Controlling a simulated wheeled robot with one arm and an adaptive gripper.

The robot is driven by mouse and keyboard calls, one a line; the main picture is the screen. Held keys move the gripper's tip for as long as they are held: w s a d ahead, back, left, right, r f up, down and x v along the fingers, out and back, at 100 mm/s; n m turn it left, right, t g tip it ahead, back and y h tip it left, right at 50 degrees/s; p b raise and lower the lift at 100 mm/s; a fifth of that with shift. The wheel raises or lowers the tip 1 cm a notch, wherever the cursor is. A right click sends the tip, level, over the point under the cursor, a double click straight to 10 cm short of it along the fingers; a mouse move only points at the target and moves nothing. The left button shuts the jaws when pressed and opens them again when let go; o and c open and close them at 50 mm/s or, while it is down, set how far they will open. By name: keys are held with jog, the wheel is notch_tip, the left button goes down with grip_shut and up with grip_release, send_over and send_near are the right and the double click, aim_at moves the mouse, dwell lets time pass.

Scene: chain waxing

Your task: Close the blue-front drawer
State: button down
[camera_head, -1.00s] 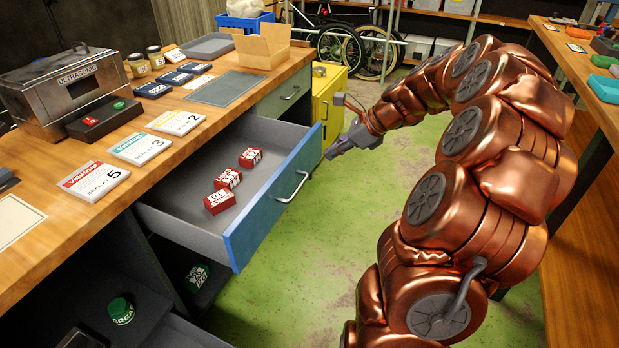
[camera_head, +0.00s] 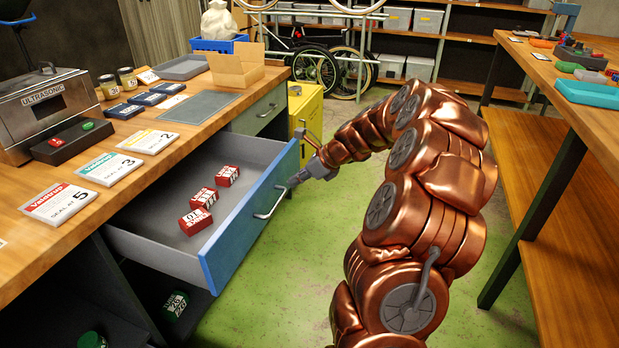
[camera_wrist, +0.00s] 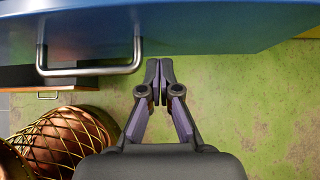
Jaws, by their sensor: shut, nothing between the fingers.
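The blue-front drawer (camera_head: 240,230) stands pulled out from the wooden workbench, with several small red boxes (camera_head: 203,199) lying inside. Its silver bar handle (camera_head: 270,203) is on the blue front; the handle also shows in the wrist view (camera_wrist: 88,71). My gripper (camera_head: 294,181) is shut and empty, close to the outer face of the drawer front near its far end. In the wrist view my gripper (camera_wrist: 160,68) has its fingertips just below the blue front and to the right of the handle. I cannot tell whether they touch the front.
The workbench (camera_head: 60,245) holds an ultrasonic cleaner (camera_head: 45,105), labelled cards and boxes. A yellow cabinet (camera_head: 308,112) stands beyond the drawer. Another wooden bench (camera_head: 560,95) is at the right. Green floor (camera_head: 290,280) lies open between the benches.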

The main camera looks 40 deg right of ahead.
jog(key=shift+w+a, duration=0.75)
jog(key=shift+w, duration=0.35)
jog(key=shift+r, duration=0.1)
